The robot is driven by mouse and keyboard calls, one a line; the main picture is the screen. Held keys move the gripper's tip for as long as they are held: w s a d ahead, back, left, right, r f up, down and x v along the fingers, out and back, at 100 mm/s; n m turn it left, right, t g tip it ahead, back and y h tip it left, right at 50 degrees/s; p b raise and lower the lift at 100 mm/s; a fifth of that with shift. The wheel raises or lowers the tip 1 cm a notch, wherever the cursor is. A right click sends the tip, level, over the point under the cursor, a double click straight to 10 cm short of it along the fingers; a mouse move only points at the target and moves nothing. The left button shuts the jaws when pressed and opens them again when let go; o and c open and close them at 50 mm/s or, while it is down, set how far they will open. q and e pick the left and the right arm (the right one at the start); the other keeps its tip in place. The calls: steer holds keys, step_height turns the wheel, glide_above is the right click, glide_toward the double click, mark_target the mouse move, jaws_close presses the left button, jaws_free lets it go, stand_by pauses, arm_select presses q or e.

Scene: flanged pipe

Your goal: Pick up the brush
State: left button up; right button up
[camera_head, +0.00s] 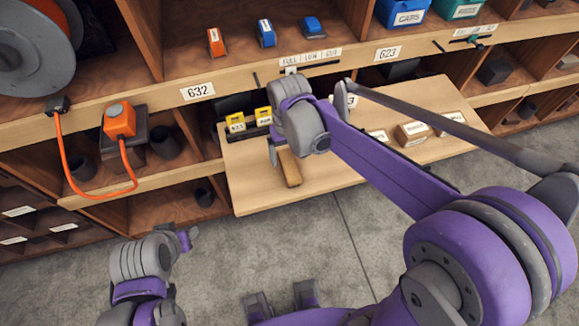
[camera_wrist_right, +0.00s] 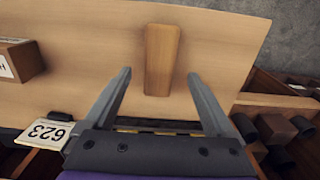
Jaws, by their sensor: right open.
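The brush is a light brown wooden block (camera_head: 290,168) lying on the pulled-out wooden board (camera_head: 330,180). In the right wrist view the brush (camera_wrist_right: 162,58) lies lengthwise ahead, near the board's edge. Its bristles cannot be made out. My right gripper (camera_head: 277,153) is over the board beside the brush, its fingers mostly hidden in the head view. In the right wrist view the right gripper (camera_wrist_right: 158,76) is open, its fingers spread on either side of the brush's near end, with nothing held. My left gripper (camera_head: 188,238) is at the lower left, away from the board; its jaws are unclear.
Yellow blocks (camera_head: 236,124) stand at the board's back left, and labelled boxes (camera_head: 412,133) sit on its right part. The shelf (camera_head: 130,190) holds an orange device (camera_head: 119,120) with a hanging cable. My right arm crosses above the board. The board's front left is mostly bare.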

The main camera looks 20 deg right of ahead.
mark_target(290, 164)
step_height(290, 164, down, 5)
steer(key=shift+r, duration=0.1)
jaws_close()
stand_by(0.5)
